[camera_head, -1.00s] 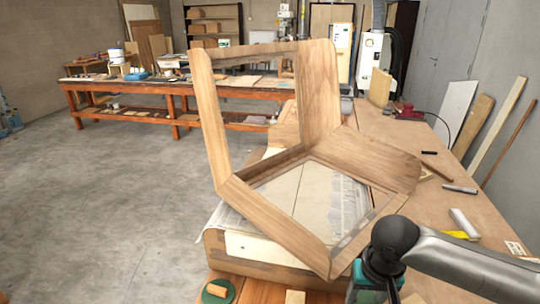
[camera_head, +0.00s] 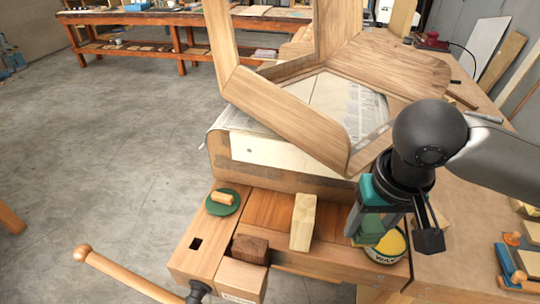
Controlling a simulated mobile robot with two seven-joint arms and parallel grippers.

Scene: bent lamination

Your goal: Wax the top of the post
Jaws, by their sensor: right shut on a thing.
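A light wooden post (camera_head: 303,222) stands on the bench in the head view, left of my right gripper. An open round wax tin (camera_head: 385,257) with "WAX" on its side stands near the bench's front right, with yellow (camera_head: 393,243) showing at its top. My right gripper (camera_head: 392,226) points down over the tin, shut on a small green pad (camera_head: 370,229). The pad is partly hidden by the fingers, and I cannot tell whether it touches the wax. A green disc (camera_head: 222,204), like a lid, lies left of the post with a small wooden piece on it. My left gripper is not in view.
A bent-wood frame (camera_head: 290,118) rises behind on a paper-covered form. A vise with a dark block (camera_head: 250,248) and a wooden handle (camera_head: 125,277) is at the front left. Planes (camera_head: 525,262) lie at the right.

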